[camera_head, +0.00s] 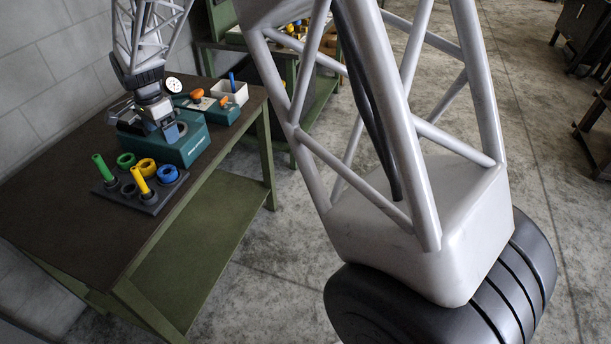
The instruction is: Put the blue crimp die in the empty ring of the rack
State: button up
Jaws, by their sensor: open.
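The dark rack (165,199) lies on the workbench and bears green, yellow and blue rings along its back and dark rings nearer its front. A tall green piece (103,168) and a tall yellow piece (140,181) stand in it. A slim blue upright piece (232,81) stands at the white box farther back; a blue ring (167,174) sits at the rack's right. Which blue one is the crimp die I cannot tell. My gripper (162,130) is open over the teal block (186,151), behind the rack. What lies between its fingers is too small to tell.
A white box (236,95), a round gauge (173,85) and an orange-handled tool (197,94) stand at the bench's back. The bench top (60,190) is clear left of the rack. A green-framed bench stands behind.

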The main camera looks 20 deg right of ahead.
jog(key=s+d+r+n, duration=0.2)
jog(key=s+d+r, duration=0.25)
jog(key=s, duration=0.25)
jog(key=s+d+r+n+t, duration=0.1)
jog(key=s+d+r+n, duration=0.15)
jog(key=s+d, duration=0.35)
jog(key=s+d+r+n, duration=0.2)
jog(key=s+d+r, duration=0.25)
jog(key=s, duration=0.25)
jog(key=s+d+n, duration=0.2)
jog(key=s+d, duration=0.1)
jog(key=s, duration=0.8)
jog(key=s+d+f+n+t, duration=0.1)
jog(key=s+d+n, duration=0.2)
jog(key=s, duration=0.8)
jog(key=shift+s+d+n, duration=0.3)
jog(key=shift+d+n, duration=0.05)
jog(key=shift+d, duration=0.4)
